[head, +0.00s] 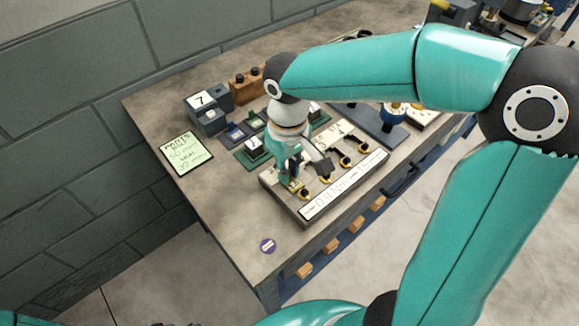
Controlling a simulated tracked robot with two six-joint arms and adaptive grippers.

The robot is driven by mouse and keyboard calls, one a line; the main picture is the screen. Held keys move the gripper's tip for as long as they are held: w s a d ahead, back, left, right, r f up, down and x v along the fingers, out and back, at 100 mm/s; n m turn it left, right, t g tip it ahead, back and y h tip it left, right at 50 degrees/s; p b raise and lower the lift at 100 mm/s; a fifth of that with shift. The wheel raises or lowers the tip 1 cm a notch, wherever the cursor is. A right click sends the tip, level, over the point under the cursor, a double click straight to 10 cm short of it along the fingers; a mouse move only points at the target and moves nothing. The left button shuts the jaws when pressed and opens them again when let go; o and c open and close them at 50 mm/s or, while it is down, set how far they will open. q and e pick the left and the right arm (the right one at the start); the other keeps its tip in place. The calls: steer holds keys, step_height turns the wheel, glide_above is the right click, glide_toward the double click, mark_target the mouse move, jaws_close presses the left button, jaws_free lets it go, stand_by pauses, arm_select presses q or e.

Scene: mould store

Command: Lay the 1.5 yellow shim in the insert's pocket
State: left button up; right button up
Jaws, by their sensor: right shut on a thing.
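My right gripper (303,176) reaches down over the near left end of a shim board (292,213). It is shut on a small yellow shim (292,187), which is mostly hidden by the fingers. Several yellow and black pieces, one of them here (345,162), sit in a row along the board. A white strip (345,186) with black lettering runs along its front; I cannot read a shim size surely. Dark green blocks (248,160) with pale parts stand behind the gripper; I cannot tell which holds the insert's pocket. My left gripper is not in view.
Bare bench (232,208) lies left of the board.

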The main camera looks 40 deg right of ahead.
steer(key=shift+f+b, duration=0.45)
steer(key=shift+f, duration=0.2)
steer(key=shift+r+p, duration=0.3)
steer(key=shift+p, duration=0.05)
stand_by(2.9)
stand_by(0.4)
steer(key=o, duration=1.2)
steer(key=shift+r, duration=0.1)
step_height(320, 180, up, 7)
steer(key=p, duration=0.6)
steer(key=shift+r, duration=0.2)
steer(key=shift+s+f, duration=0.1)
stand_by(0.7)
